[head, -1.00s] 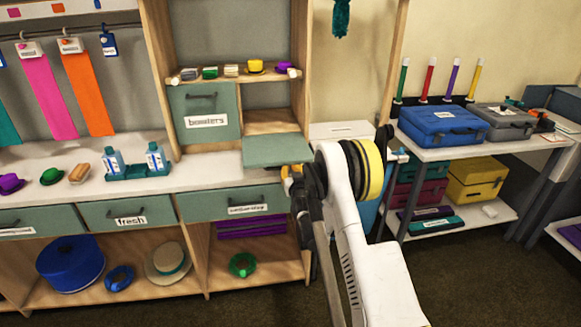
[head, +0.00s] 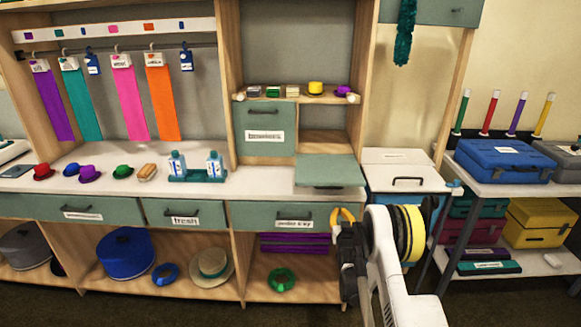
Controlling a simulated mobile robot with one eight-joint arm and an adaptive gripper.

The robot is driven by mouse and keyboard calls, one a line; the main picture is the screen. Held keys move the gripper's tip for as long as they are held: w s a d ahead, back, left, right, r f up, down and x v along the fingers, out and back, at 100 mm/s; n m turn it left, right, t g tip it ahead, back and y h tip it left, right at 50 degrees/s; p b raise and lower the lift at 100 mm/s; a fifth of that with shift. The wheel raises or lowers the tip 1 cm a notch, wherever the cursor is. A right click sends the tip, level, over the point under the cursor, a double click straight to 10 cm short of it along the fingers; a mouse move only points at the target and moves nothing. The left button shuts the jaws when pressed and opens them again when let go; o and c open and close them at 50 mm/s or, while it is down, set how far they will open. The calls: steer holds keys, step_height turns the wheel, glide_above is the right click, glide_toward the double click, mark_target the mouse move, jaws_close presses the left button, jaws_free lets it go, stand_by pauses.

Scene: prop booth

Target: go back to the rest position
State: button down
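My arm rises at the lower right of the head view, with a white link and a yellow-and-black joint ring. My gripper (head: 345,222) is at the end of the arm, in front of the cabinet's right end. Its yellow-orange part shows, but the fingertips are too small and partly hidden to tell whether it is open or shut. No held object can be made out. A teal panel (head: 330,170) sticks out over the counter just above the gripper.
A wooden cabinet with a white counter (head: 250,184) and teal drawers (head: 180,213) fills the left and middle. A side table (head: 510,190) with a blue case (head: 503,160) stands right. Dark floor (head: 250,312) is free in front.

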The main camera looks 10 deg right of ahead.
steer(key=shift+g+y, duration=0.5)
steer(key=shift+g, duration=0.1)
steer(key=a+r, duration=0.1)
steer(key=r, duration=0.2)
steer(key=a+r, duration=0.1)
steer(key=r, duration=0.1)
steer(key=a+r, duration=0.1)
steer(key=r, duration=0.2)
steer(key=shift+w+a+r, duration=0.15)
steer(key=shift+w+r, duration=0.15)
steer(key=shift+r, duration=0.05)
steer(key=s+a+r+n+g+y, duration=0.1)
steer(key=s+a+r+g, duration=0.1)
steer(key=s+a+r, duration=0.65)
steer(key=s+a+r+n+g+y, duration=0.1)
steer(key=s+a+r+g+y, duration=0.3)
steer(key=s+r, duration=0.75)
steer(key=s+a+f+g, duration=0.1)
steer(key=s+a+f, duration=0.2)
steer(key=s, duration=1.1)
steer(key=s+a+f+n+g+h, duration=0.1)
steer(key=s+a+f, duration=0.2)
steer(key=s, duration=1.1)
steer(key=shift+s+a+g, duration=0.3)
steer(key=shift+s+a, duration=0.05)
steer(key=shift+a, duration=0.05)
